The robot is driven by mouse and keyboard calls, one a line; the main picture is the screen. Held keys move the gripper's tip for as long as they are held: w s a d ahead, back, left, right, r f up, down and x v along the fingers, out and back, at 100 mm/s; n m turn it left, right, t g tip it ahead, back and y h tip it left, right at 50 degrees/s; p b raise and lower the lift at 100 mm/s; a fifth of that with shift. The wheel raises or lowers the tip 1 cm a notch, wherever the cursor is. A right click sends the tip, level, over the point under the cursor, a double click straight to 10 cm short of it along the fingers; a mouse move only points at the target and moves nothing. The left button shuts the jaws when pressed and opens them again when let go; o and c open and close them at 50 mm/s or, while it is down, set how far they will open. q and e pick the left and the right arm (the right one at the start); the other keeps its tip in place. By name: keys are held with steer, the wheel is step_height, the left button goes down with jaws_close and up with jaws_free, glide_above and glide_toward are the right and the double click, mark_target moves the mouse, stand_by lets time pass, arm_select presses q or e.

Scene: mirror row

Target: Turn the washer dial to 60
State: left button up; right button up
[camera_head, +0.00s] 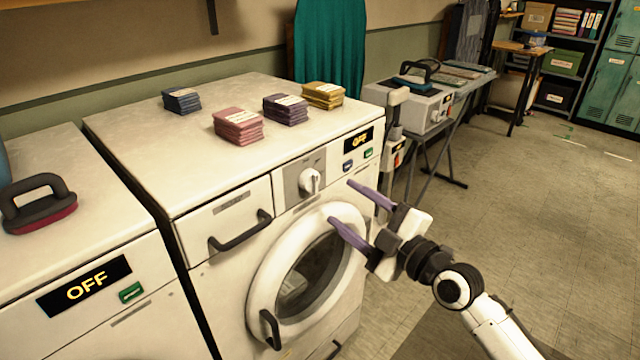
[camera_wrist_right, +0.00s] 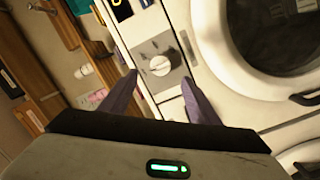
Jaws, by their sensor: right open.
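The washer (camera_head: 190,150) is white, with a round door (camera_head: 318,262) on its front. Its white dial (camera_head: 310,181) sits on a grey panel between the drawer and the display. In the right wrist view the dial (camera_wrist_right: 159,66) shows between my fingers, some way beyond them. Its markings are too small to read. The washer display (camera_head: 359,141) reads OFF. My right gripper (camera_head: 343,205) is open and empty, in front of the washer, to the right of and a little below the dial, apart from it. My left gripper is not in view.
Several folded cloth stacks, one pink (camera_head: 238,126), lie on the washer top. A second machine with an OFF display (camera_head: 86,286) stands at the left, a dark-handled brush (camera_head: 38,204) on it. A grey appliance (camera_head: 412,104) stands behind right. The floor at right is clear.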

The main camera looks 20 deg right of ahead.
mark_target(317, 185)
steer(key=x, duration=0.9)
steer(key=shift+w+a+p, duration=0.15)
steer(key=shift+a+p, duration=0.05)
steer(key=shift+p, duration=0.1)
steer(key=c, duration=1.1)
